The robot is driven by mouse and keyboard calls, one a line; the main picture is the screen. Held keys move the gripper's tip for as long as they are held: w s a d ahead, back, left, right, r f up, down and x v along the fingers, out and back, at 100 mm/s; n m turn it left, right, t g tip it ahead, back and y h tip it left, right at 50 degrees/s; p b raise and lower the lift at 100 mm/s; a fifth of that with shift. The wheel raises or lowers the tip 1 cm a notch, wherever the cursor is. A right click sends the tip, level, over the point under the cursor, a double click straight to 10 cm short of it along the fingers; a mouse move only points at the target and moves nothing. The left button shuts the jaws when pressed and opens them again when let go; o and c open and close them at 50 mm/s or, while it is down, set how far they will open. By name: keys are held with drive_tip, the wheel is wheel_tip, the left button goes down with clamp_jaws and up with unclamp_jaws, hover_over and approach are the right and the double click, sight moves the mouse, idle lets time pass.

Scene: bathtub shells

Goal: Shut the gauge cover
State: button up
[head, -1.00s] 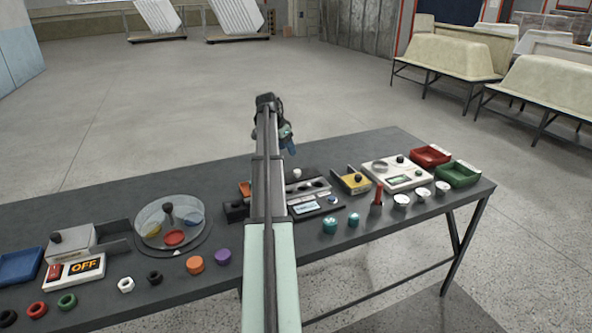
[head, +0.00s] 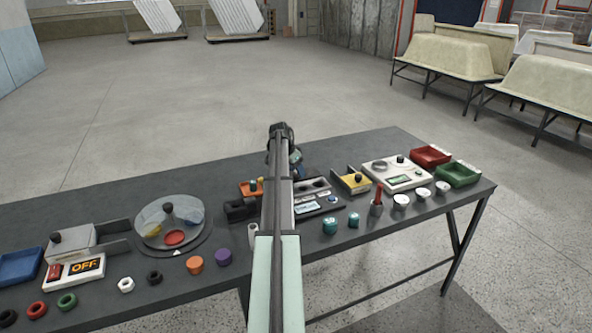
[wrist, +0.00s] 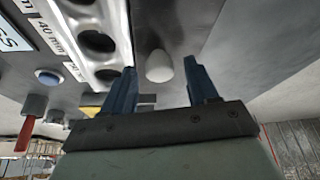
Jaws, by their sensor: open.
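The gauge (head: 318,202) is a dark unit with a small display and a pale strip of round holes, mid-table and partly behind my arm. In the wrist view its hole strip (wrist: 92,40) shows size labels at upper left. A white rounded knob (wrist: 159,66) stands on a dark grey surface beside the strip; this surface seems to be the gauge cover (wrist: 190,25), but its angle is unclear. My gripper (head: 297,158) is open over the far side of the gauge. In the wrist view its blue fingertips (wrist: 160,72) lie either side of the knob, with no clear contact.
Left are a clear-domed turntable (head: 168,217), a grey box and an OFF switch (head: 75,268). Right are a yellow tray (head: 353,181), a white instrument (head: 396,174), and red (head: 431,156) and green (head: 458,174) trays. Small caps and nuts line the front edge.

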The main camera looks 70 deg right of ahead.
clamp_jaws()
idle(0.6)
